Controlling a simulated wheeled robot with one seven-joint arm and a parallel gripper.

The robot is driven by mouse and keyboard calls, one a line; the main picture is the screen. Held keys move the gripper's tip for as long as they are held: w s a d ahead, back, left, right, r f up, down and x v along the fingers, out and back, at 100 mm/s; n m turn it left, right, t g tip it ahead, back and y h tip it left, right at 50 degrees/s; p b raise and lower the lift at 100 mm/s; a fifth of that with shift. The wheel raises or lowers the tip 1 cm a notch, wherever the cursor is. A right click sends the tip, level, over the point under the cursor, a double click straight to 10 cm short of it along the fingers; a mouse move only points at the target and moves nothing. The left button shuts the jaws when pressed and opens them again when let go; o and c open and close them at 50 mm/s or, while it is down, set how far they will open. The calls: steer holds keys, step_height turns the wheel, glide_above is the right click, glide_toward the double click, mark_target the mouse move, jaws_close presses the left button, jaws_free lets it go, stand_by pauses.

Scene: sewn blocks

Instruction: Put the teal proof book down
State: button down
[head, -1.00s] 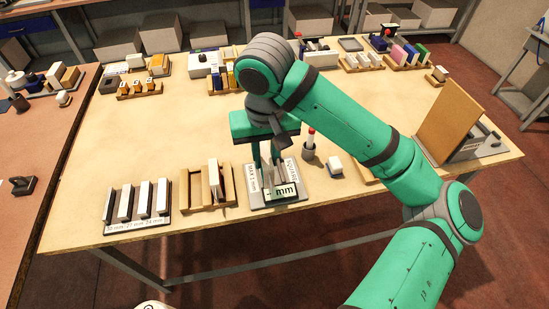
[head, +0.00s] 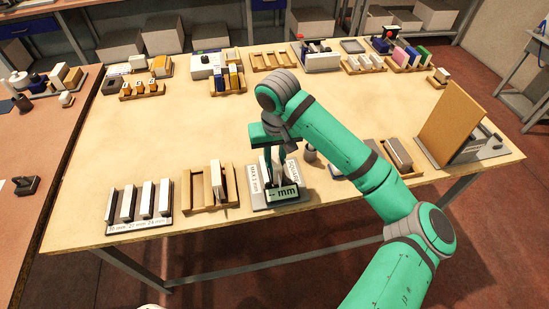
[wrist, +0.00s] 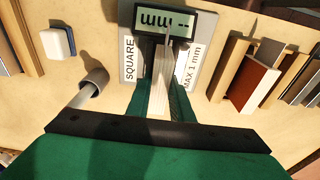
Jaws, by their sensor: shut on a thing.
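My gripper (head: 271,172) points down over the grey measuring gauge (head: 262,199), near the front edge of the table. In the wrist view it is shut on the teal proof book (wrist: 161,82), whose pale, lined page edges show between the fingers. Dark teal strips flank the pages; I cannot separate covers from fingers there. The book is upright at the gauge, just behind its display (wrist: 176,22), which reads "-- mm". The gauge plate carries the words "SQUARE" and "MAX 1 mm". Whether the book's lower edge touches the plate is hidden.
A wooden rack (head: 205,206) with a pale block stands left of the gauge, and a labelled block stand (head: 138,222) further left. A grey cup (wrist: 93,82) and a white-and-blue block (wrist: 57,43) are on the other side. The middle of the table is clear.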

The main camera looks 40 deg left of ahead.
steer(key=shift+f, duration=0.15)
steer(key=shift+f, duration=0.4)
steer(key=shift+s+f, duration=0.1)
steer(key=c, duration=1.6)
jaws_free()
steer(key=shift+o, duration=0.2)
steer(key=shift+s+a+f, duration=0.1)
steer(key=shift+s, duration=0.05)
step_height(320, 180, up, 13)
steer(key=d, duration=0.1)
steer(key=shift+s+r, duration=0.2)
steer(key=shift+s, duration=0.1)
steer(key=shift+d, duration=0.1)
